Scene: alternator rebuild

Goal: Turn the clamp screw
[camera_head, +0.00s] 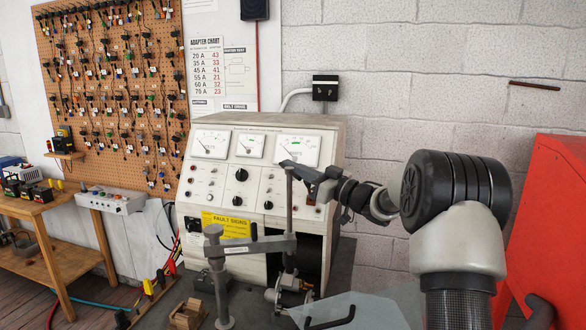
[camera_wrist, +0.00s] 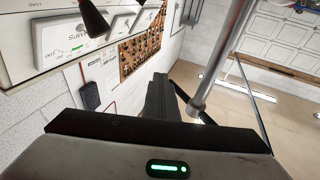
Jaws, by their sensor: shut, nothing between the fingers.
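The clamp stands on the bench in front of the tester in the head view. Its grey arm (camera_head: 258,245) runs from a post (camera_head: 217,275) at the left to an upright screw rod (camera_head: 289,215). An alternator (camera_head: 289,293) sits below the rod. My gripper (camera_head: 293,168) is shut and empty, with its tips at the rod's top end; whether they touch it, I cannot tell. In the wrist view my dark fingers (camera_wrist: 162,98) are together, and a grey metal rod (camera_wrist: 222,62) passes to their right. The screw's handle is not clearly visible.
The tester cabinet (camera_head: 185,205) with gauges and knobs stands close behind the clamp. A red cabinet (camera_head: 550,230) stands at the right. A workbench (camera_head: 45,207) and pegboard (camera_head: 110,90) are at the left.

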